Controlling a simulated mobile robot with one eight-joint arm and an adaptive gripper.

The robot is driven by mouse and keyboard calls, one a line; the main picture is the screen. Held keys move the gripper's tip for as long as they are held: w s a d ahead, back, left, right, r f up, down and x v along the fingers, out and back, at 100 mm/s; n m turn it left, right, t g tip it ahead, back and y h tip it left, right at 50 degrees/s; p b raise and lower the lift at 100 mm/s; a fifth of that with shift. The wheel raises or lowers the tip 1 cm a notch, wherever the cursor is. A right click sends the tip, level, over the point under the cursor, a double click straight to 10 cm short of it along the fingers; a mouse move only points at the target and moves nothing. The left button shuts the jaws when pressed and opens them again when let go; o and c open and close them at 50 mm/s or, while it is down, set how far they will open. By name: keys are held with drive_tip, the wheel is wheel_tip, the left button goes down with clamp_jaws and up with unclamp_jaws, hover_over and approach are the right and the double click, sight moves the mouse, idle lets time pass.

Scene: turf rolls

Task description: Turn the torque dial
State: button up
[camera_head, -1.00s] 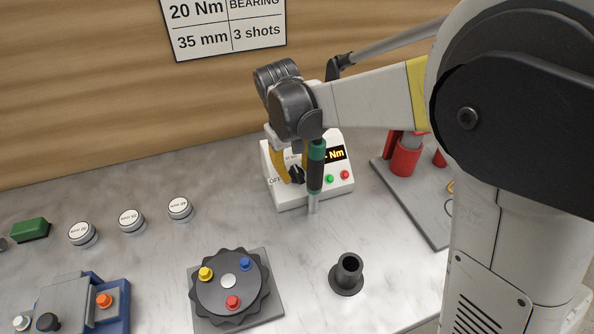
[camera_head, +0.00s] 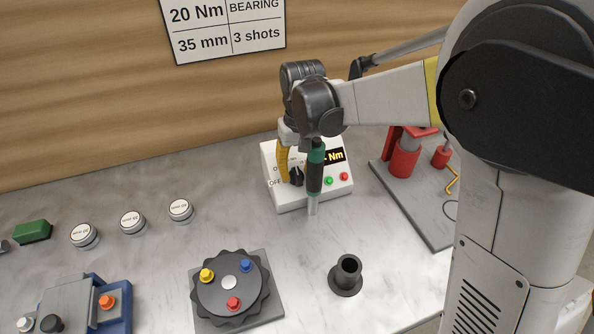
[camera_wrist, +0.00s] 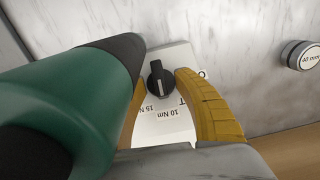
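The torque dial, a black knob (camera_head: 296,176) with a pale pointer line, is on the front of a white control box (camera_head: 290,200) with a display reading "Nm". The wrist view shows the knob (camera_wrist: 160,78) between my two yellow fingers, near a "10 Nm" label. My gripper (camera_head: 286,178) is open around the knob, with narrow gaps beside it; I cannot tell whether either finger touches. A green and black driver (camera_head: 315,175) with a silver tip stands upright in front of the box. It fills the left of the wrist view (camera_wrist: 70,100) and hides part of one finger.
Green and red buttons sit right of the dial. A grey plate with a red press (camera_head: 405,158) stands at right. A black holder (camera_head: 347,275), a round turntable (camera_head: 230,285) and several white-capped discs (camera_head: 132,222) are on the marble top. A sign hangs on the wooden wall.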

sight(299, 171)
wheel_tip(299, 171, up, 12)
drive_tip(key=shift+d, duration=0.25)
idle(0.4)
